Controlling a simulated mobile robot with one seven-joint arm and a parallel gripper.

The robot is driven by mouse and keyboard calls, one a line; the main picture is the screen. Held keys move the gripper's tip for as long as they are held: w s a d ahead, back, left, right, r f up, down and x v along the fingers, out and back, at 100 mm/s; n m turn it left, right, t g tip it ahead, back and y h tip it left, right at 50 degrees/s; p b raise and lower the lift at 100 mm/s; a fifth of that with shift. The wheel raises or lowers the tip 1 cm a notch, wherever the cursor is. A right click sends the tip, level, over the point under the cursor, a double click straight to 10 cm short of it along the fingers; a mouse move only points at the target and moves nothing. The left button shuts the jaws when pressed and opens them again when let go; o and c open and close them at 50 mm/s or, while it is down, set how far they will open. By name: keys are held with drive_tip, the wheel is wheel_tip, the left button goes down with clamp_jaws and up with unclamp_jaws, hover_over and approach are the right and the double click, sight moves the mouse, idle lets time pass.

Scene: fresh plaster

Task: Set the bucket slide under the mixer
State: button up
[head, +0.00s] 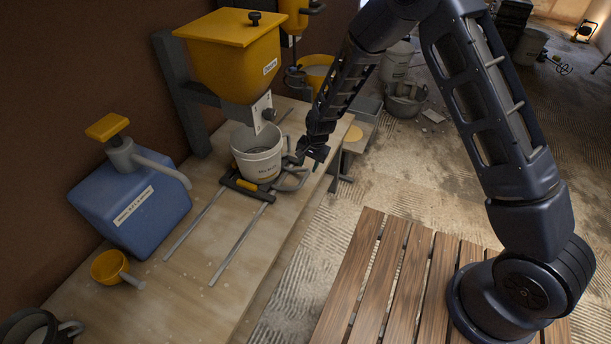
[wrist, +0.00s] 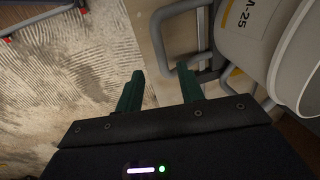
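The bucket slide (head: 246,186) is a yellow and black carriage on two grey rails along the bench. A white bucket (head: 258,163) stands upright on it below the yellow hopper's outlet; the bucket also shows in the wrist view (wrist: 246,35). A grey loop handle (head: 291,181) sticks out from the slide toward the bench's front edge. A yellow unit with a handle (head: 294,16), apparently the mixer, is at the back above a yellow tub. My gripper (head: 303,158) is beside the bucket, near the grey handle. Its green fingers (wrist: 160,84) are apart, with grey tubing (wrist: 160,42) just beyond them.
The yellow hopper (head: 232,55) overhangs the bucket. A blue container with a pump (head: 130,205) and a yellow scoop (head: 110,267) stand at the bench's left. The rails' near part (head: 235,247) is clear. A slatted wooden platform (head: 375,270) lies at lower right.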

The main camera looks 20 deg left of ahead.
sight(305, 177)
drive_tip(key=shift+a+f, duration=0.25)
drive_tip(key=shift+f, duration=0.9)
drive_tip(key=shift+a+f, duration=0.2)
drive_tip(key=shift+f, duration=1)
drive_tip(key=shift+a+f, duration=0.25)
drive_tip(key=shift+f, duration=0.9)
clamp_jaws()
